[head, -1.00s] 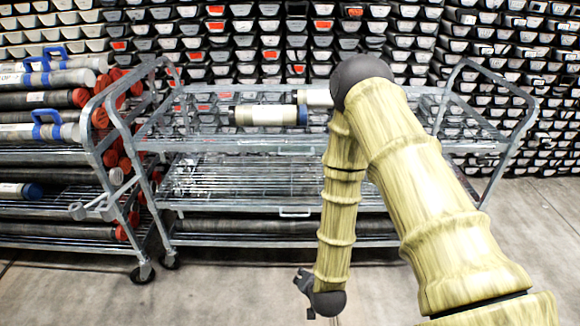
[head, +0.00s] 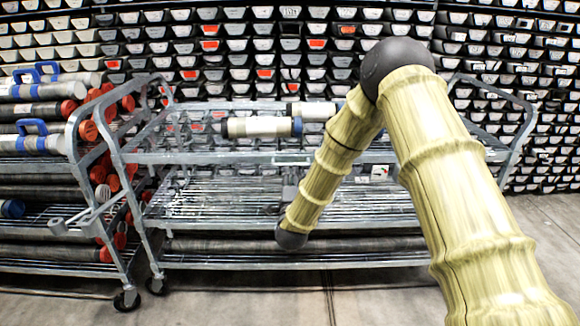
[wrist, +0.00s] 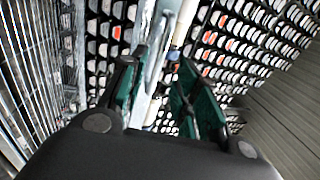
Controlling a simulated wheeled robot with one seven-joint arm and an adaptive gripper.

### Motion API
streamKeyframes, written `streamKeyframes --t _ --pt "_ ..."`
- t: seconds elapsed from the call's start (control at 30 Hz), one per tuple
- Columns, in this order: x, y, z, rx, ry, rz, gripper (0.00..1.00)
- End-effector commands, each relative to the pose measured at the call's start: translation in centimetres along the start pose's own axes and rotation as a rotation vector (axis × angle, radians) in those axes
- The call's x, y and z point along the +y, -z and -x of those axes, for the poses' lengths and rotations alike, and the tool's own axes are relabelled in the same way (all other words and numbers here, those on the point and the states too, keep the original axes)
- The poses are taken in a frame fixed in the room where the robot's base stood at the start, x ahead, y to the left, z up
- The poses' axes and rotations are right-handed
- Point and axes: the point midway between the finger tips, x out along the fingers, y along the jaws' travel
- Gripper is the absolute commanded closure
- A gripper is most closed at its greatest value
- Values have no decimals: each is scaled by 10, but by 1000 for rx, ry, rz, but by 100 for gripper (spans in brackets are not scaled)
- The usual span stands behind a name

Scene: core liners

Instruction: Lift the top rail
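The top rail (head: 215,157) is a grey metal bar along the front upper edge of the wire cart, with a small handle-like bracket (head: 292,160) at its middle. My gripper (head: 291,178) is in front of the cart, just below that bracket and partly hidden by my arm. In the wrist view my gripper (wrist: 163,58) has its two green-padded fingers apart. A grey bar (wrist: 153,72), which looks like the rail, shows in the gap between them. I cannot tell whether it lies between the pads or beyond them.
White core tubes (head: 258,127) with blue ends lie on the cart's top shelf. A second cart at left holds dark tubes with red caps (head: 88,131). Racks of trays (head: 240,45) fill the back wall. The concrete floor (head: 380,300) in front is clear.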

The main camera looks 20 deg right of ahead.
Motion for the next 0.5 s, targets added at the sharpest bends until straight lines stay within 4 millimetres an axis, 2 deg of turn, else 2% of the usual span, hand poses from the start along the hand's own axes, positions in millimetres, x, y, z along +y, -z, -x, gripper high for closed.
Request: streamKeyframes --t 0.23,0.5 --pt "0 0 -39 -1 1 2 68" --pt "1 0 -62 -1 -2 2 68"
